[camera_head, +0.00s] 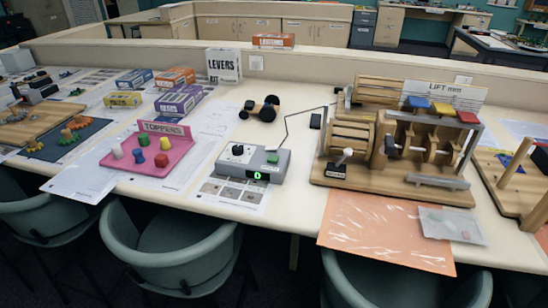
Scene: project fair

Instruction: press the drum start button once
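A grey control box (254,163) sits near the front edge of the table at the middle. On its top are a green button (272,158) and a black knob (238,149). I cannot read any label that names the drum start button. A small display (257,176) on the box's front shows a green 0. A thin dark cable (286,128) runs from the box towards a wooden drum machine (352,145) on its right. Neither of my grippers is in view.
A pink tray (125,160) with coloured pegs and a TOPPERS sign stands left of the box. A small black wheeled model (261,109) lies behind it. An orange sheet (365,240) hangs over the front edge. Chairs (175,250) stand before the table.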

